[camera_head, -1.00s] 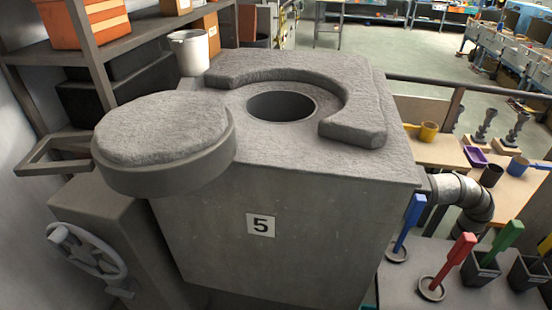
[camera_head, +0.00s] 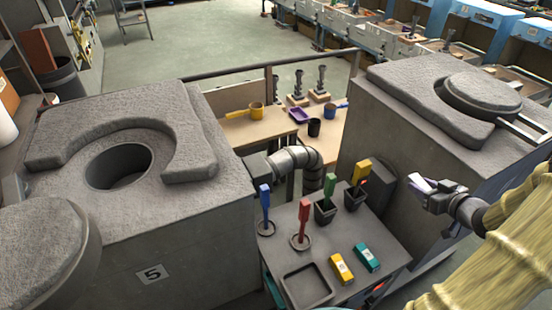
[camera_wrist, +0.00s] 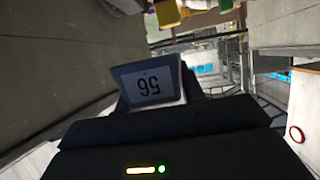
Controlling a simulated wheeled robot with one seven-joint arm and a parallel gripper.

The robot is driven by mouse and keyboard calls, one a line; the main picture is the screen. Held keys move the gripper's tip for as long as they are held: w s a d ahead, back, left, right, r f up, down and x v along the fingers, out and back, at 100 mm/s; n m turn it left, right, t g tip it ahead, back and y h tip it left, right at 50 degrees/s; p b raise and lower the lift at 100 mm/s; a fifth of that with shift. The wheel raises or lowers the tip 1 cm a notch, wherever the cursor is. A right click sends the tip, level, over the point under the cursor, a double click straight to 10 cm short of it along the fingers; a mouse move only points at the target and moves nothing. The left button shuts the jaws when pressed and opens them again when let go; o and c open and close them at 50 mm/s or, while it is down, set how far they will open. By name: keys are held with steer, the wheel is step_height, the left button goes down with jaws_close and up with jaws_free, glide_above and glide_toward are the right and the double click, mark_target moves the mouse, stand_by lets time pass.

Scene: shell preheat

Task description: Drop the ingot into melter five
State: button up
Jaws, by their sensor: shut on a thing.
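Melter five (camera_head: 190,250) is a grey block at the left of the head view, with a "5" label on its front. Its round top opening (camera_head: 118,168) is uncovered, and its thick round lid (camera_head: 35,245) is swung aside at the lower left. My gripper (camera_head: 434,192) is at the right, well apart from melter five and in front of the other melter. It is shut on the ingot (camera_head: 421,183), a small pale piece. In the wrist view the ingot (camera_wrist: 150,85) shows a number label between the dark jaws (camera_wrist: 155,118); the ingot's far side is hidden.
A grey stand (camera_head: 345,225) between the melters holds colored-handled tools, a yellow block (camera_head: 341,268), a teal block (camera_head: 367,257) and an empty tray (camera_head: 307,287). A pipe (camera_head: 290,160) runs behind it. Another melter (camera_head: 400,130) with its lid (camera_head: 482,92) stands close to my gripper.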

step_height(320, 180, up, 17)
steer(key=p, duration=1.2)
steer(key=shift+s+r+m+t+h+p, duration=0.15)
steer(key=shift+s+m+t+h+p, duration=0.15)
steer(key=shift+s+m+h, duration=0.1)
steer(key=shift+w, duration=0.1)
